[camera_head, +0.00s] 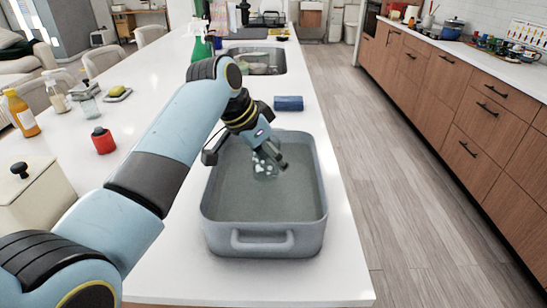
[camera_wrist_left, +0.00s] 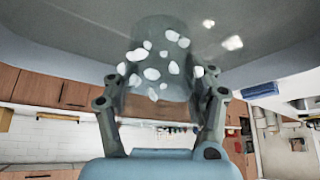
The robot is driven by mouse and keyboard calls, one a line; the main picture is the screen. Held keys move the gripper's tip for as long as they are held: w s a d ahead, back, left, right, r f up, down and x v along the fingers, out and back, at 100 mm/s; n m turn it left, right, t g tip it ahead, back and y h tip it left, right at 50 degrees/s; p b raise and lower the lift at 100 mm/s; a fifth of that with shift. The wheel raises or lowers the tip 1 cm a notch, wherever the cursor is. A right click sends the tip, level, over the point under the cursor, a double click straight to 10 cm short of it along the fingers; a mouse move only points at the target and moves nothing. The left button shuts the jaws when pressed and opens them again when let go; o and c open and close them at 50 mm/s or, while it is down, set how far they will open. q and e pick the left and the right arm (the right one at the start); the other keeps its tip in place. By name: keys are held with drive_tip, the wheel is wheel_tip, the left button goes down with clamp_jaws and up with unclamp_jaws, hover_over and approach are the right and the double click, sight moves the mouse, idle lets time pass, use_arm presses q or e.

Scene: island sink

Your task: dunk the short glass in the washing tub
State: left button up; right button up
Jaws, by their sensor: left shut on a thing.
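The short glass (camera_head: 262,165) is clear with several white spots, and my left gripper (camera_head: 272,159) is shut on it. In the left wrist view, the glass (camera_wrist_left: 153,62) sits between the two fingers of the gripper (camera_wrist_left: 162,92). The grey washing tub (camera_head: 240,246) stands on the white island, with a flat grey surface inside. The glass is tilted and within the tub's outline, toward its far half. I cannot tell whether its lower end touches the surface inside. My right gripper is not in view.
The island's right edge runs close beside the tub.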

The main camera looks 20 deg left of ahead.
use_arm(q)
drive_tip(key=shift+f, duration=0.65)
wheel_tip(320, 180, down, 5)
drive_tip(key=shift+r+b, duration=0.2)
drive_tip(key=shift+b, duration=0.8)
drive_tip(key=shift+f, duration=0.55)
drive_tip(key=shift+s+d+f+b, duration=0.1)
drive_tip(key=shift+s+f+b, duration=0.2)
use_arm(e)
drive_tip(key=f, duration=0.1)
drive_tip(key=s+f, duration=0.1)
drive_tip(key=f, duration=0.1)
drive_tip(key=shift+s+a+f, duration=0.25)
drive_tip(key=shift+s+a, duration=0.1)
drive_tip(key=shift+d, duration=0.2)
use_arm(q)
drive_tip(key=shift+f, duration=0.1)
